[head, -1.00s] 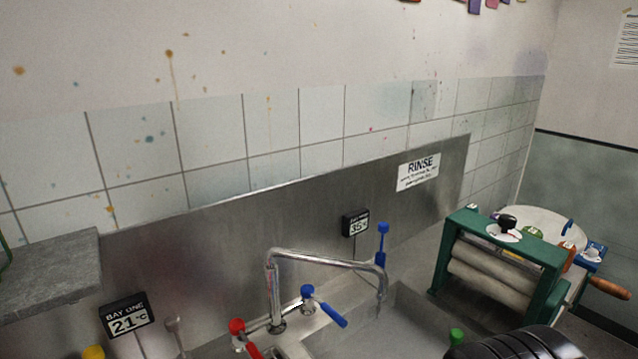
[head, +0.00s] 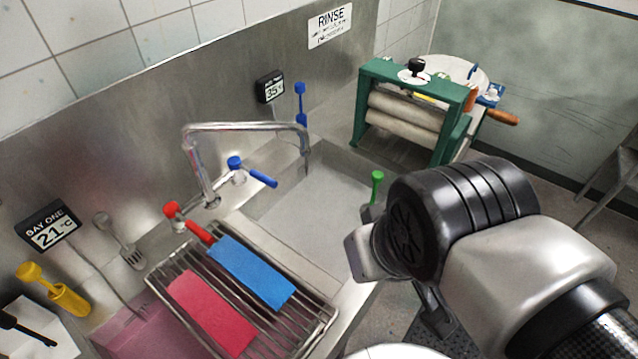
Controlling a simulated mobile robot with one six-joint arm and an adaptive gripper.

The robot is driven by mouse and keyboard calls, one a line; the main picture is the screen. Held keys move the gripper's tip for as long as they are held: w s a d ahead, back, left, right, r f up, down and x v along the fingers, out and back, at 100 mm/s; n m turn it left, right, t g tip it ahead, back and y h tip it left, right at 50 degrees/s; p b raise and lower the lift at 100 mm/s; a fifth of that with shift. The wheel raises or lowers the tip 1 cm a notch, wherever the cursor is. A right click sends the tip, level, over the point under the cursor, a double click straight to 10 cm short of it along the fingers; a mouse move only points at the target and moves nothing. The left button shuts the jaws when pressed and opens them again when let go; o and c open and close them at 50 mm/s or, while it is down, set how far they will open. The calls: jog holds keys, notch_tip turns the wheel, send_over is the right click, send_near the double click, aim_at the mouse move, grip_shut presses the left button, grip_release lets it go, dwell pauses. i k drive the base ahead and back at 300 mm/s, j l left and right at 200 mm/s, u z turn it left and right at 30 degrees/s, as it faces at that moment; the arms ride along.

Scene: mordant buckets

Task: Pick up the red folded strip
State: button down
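The red strip (head: 211,312) lies flat on a wire rack (head: 319,326) over the sink at the lower left of the head view. A blue strip (head: 252,272) lies beside it, to its upper right, with a small gap between them. My gripper (head: 436,309) is only partly seen, as a dark shape below my wrist, to the right of the rack and apart from both strips. My arm hides much of it, and its fingers cannot be made out.
A faucet (head: 245,127) with red and blue handles stands behind the rack. An open rinse basin (head: 325,195) lies to the right, and a green roller press (head: 415,105) stands beyond it. Pink liquid (head: 145,330) shows left of and under the rack.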

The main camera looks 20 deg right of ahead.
aim_at(233, 333)
jog(key=u, duration=1.3)
jog(key=z, duration=1.5)
jog(key=u, duration=1.5)
